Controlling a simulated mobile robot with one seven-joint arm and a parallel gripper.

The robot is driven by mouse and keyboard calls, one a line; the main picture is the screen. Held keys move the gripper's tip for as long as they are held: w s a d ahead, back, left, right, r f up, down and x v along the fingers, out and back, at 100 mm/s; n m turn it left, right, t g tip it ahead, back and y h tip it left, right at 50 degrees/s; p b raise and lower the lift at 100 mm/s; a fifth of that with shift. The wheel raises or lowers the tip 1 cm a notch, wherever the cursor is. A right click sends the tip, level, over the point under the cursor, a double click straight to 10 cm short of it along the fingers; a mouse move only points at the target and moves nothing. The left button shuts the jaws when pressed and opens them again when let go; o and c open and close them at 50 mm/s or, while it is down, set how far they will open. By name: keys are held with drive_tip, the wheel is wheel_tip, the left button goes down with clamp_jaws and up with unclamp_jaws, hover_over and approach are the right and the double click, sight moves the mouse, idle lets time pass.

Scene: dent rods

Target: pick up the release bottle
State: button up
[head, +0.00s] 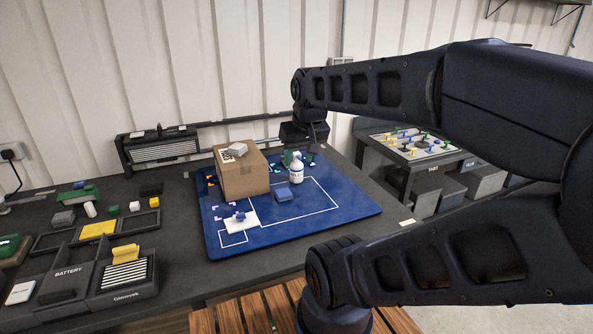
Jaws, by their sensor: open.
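The release bottle appears to be the small white bottle (296,170) with a dark label, standing upright on the blue mat (345,207) to the right of a cardboard box. My gripper (307,149) hangs at the end of my arm, just behind and above the bottle in the picture. It is open and looks empty. Its fingers are small and partly hidden, so I cannot tell whether they touch the bottle.
Green parts show behind the bottle. The mat's front right is clear.

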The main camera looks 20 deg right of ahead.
drive_tip(key=o, duration=0.8)
drive_tip(key=n+g+h, duration=0.1)
drive_tip(key=n+h, duration=0.2)
drive_tip(key=n, duration=2.4)
hover_over(296, 156)
drive_tip(key=s+a, duration=0.1)
drive_tip(key=a, duration=0.1)
wheel_tip(296, 156, down, 15)
drive_tip(key=shift+s+x, duration=0.1)
drive_tip(key=shift+x, duration=2.5)
drive_tip(key=shift+s+x, duration=0.15)
drive_tip(key=shift+x, duration=2.45)
